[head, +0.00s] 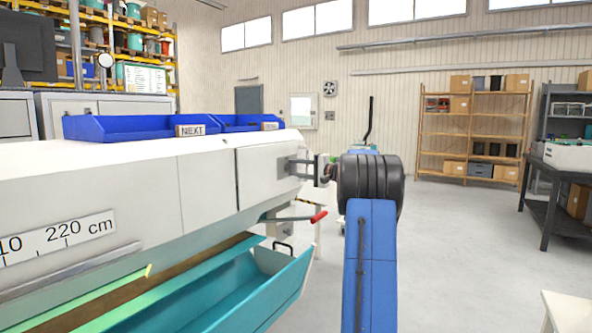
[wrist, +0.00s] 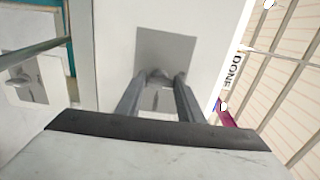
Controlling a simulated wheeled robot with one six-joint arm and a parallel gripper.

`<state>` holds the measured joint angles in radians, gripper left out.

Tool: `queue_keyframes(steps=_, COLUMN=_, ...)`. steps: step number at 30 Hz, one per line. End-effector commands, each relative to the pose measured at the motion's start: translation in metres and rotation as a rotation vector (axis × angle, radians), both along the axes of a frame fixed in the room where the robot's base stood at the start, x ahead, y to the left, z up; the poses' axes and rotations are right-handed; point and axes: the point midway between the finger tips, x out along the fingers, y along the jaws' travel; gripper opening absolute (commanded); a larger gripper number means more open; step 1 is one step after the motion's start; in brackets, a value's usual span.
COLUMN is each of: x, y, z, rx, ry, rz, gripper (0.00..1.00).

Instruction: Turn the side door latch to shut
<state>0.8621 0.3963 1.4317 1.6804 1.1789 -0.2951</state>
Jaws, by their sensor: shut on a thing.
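The side door latch (wrist: 160,73) is a small grey piece on a grey square plate (wrist: 180,48), set on a white panel (wrist: 207,25) in the wrist view. My gripper (wrist: 158,79) is shut on the latch, its two dark fingers reaching to it from below in the picture. In the head view my gripper (head: 308,168) reaches leftward to the end of the long white machine (head: 130,185). The latch's turn angle is hard to tell, as the fingers cover most of it.
A red-tipped lever (head: 318,217) sticks out below the machine's end, near my arm. A teal trough (head: 265,290) runs beneath. Blue trays (head: 120,126) sit on top. A dark table (head: 545,185) stands at right, with open floor (head: 455,250) between.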

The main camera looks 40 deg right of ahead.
Motion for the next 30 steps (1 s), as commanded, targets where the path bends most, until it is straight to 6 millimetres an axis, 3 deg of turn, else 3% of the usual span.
queue_keyframes(steps=4, x=0.000, y=0.000, z=-0.002, rx=0.000, ry=0.002, rz=0.002, gripper=0.12)
queue_keyframes(steps=5, x=0.000, y=0.000, z=-0.002, rx=0.000, ry=0.002, rz=0.002, gripper=0.41)
queue_keyframes(steps=6, x=0.000, y=0.000, z=-0.002, rx=0.000, ry=0.002, rz=0.001, gripper=0.51)
queue_keyframes(steps=7, x=0.000, y=0.000, z=-0.002, rx=0.000, ry=0.002, rz=0.001, gripper=0.53)
queue_keyframes(steps=20, x=-0.009, y=-0.003, z=0.000, rx=0.001, ry=0.001, rz=-0.001, gripper=0.53)
queue_keyframes(steps=30, x=-0.069, y=-0.022, z=-0.001, rx=0.002, ry=0.002, rz=-0.003, gripper=0.53)
